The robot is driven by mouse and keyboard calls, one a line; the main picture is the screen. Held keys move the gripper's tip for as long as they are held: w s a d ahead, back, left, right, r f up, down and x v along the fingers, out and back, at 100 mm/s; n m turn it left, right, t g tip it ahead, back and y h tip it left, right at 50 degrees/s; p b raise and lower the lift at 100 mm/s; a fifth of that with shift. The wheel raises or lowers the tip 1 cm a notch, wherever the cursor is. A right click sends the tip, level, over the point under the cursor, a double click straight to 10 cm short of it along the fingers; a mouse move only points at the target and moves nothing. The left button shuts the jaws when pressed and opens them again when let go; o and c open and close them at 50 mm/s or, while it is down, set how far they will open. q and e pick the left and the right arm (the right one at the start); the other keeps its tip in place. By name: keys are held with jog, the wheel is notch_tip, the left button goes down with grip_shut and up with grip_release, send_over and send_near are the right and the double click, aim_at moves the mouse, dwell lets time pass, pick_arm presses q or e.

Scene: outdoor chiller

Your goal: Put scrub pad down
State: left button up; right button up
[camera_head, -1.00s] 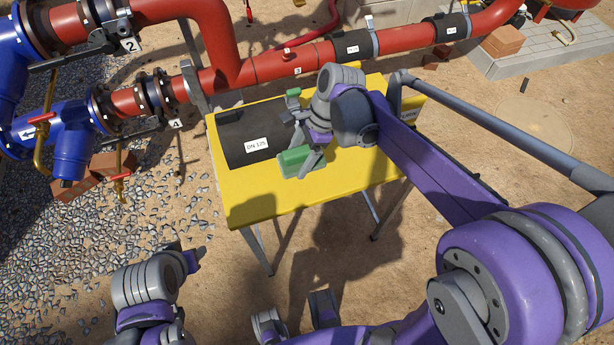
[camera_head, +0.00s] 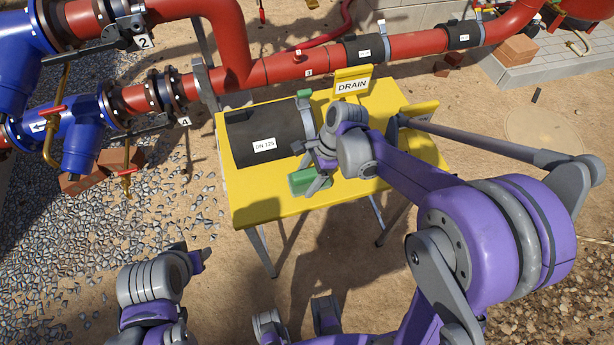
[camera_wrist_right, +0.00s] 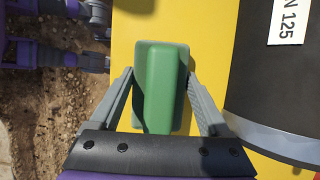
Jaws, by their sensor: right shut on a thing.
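The green scrub pad (camera_head: 310,181) is at the front part of the yellow table (camera_head: 262,208), in front of the black pipe cover. In the right wrist view the pad (camera_wrist_right: 160,85) lies between both fingers of my right gripper (camera_wrist_right: 160,78), which is shut on it. The yellow top shows behind the pad; whether it touches the top I cannot tell. In the head view my right gripper (camera_head: 308,167) comes down over the table. My left gripper (camera_head: 200,259) is low at left, away from the table; its jaws are unclear.
A black pipe cover labelled DN 125 (camera_head: 240,135) lies on the table's left side. A small green item (camera_head: 304,94) sits behind it. A yellow DRAIN sign (camera_head: 352,84) stands at the back edge. Red pipes (camera_head: 280,68) run behind. The table's front strip is clear.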

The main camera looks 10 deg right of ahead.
jog(key=o, duration=1.3)
jog(key=shift+f, duration=0.1)
jog(key=shift+r, duration=0.35)
jog(key=p+v, duration=0.1)
jog(key=v, duration=0.9)
jog(key=shift+d+r, duration=0.15)
jog(key=shift+r, duration=0.15)
jog(key=shift+d+r, duration=0.1)
jog(key=shift+r, duration=0.15)
jog(key=shift+s+r, duration=0.2)
jog(key=shift+s, duration=0.1)
jog(key=s+f+n+t+h, duration=0.1)
jog(key=s+n, duration=0.3)
jog(key=n, duration=0.2)
jog(key=s+d+f+n+t+h, duration=0.1)
jog(key=s+f+n+t+h, duration=0.1)
jog(key=s+n, duration=0.3)
jog(key=s+d+f+n+t+h, duration=0.1)
jog(key=s+n+t, duration=0.1)
jog(key=s+n, duration=0.3)
jog(key=shift+s+d+f+n+h, duration=0.2)
jog(key=shift+s+f+n+h, duration=0.1)
jog(key=shift+n, duration=0.5)
